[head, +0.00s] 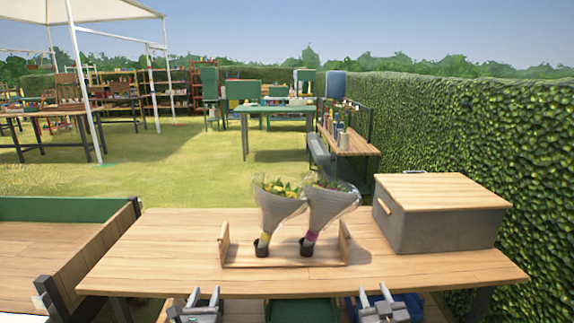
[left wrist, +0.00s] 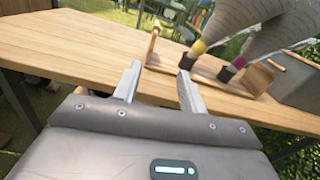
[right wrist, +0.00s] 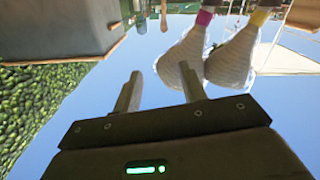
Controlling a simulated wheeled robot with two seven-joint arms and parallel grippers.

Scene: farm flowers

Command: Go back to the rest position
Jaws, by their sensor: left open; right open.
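My left gripper (head: 205,299) is open and empty at the near edge of the wooden table (head: 150,265); its two fingers also show apart in the left wrist view (left wrist: 157,85). My right gripper (head: 376,297) is open and empty at the same edge, farther right. Its fingers show apart in the right wrist view (right wrist: 160,85), where the picture is upside down. Two wrapped bouquets, one with a yellow band (head: 279,210) and one with a magenta band (head: 326,208), stand in dark cups in a wooden holder (head: 285,264), apart from both grippers.
A grey box with a wooden lid (head: 435,215) stands at the table's right. The table's left part is clear. A wooden cart or bench (head: 75,250) adjoins at the left. A green bin (head: 302,311) shows below the near edge. A hedge (head: 460,130) runs along the right.

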